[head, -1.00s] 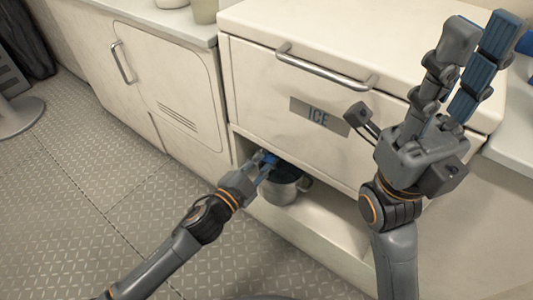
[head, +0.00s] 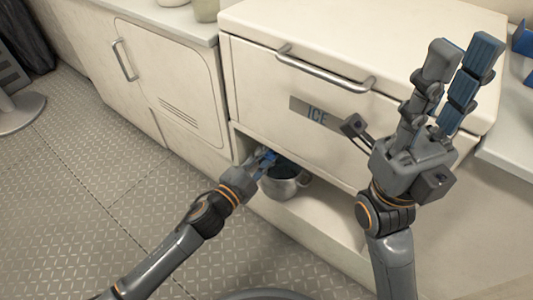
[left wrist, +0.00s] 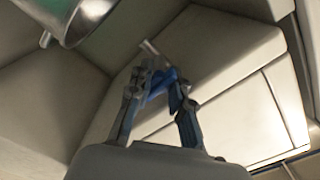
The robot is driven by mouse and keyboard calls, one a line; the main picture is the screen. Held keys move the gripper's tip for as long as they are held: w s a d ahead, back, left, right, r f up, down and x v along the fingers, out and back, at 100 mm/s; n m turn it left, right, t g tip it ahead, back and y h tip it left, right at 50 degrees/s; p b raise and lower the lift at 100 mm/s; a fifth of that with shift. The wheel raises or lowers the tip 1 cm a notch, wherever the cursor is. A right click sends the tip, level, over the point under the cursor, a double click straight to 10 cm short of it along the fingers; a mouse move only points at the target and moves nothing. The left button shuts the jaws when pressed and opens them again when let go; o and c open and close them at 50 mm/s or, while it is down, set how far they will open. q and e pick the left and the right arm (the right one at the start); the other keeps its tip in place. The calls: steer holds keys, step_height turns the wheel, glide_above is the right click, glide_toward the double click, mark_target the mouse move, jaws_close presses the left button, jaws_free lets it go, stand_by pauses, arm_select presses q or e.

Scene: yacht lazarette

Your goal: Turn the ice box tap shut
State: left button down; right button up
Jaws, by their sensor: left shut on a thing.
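The ice box (head: 290,80) is a cream chest with a metal bar handle and an "ICE" label, and a recess opens below it. My left gripper (head: 268,157) reaches into this recess and is shut. In the left wrist view, the left gripper (left wrist: 162,85) has its blue-padded fingers closed around a small metal piece (left wrist: 150,48), apparently the tap; a short rod end sticks out beyond them. The fingers hide most of it, so its angle is unclear. My right gripper (head: 466,62) is raised, open and empty, in front of the ice box's right side.
A metal pot (head: 285,188) stands in the recess just right of my left gripper. It also shows in the left wrist view (left wrist: 92,12). A cabinet door (head: 180,90) is at the left. The floor (head: 75,190) there is clear.

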stand_by(0.5)
arm_select(q)
steer(key=c, duration=1.2)
jaws_free()
steer(key=v, duration=0.8)
steer(key=shift+f, duration=0.1)
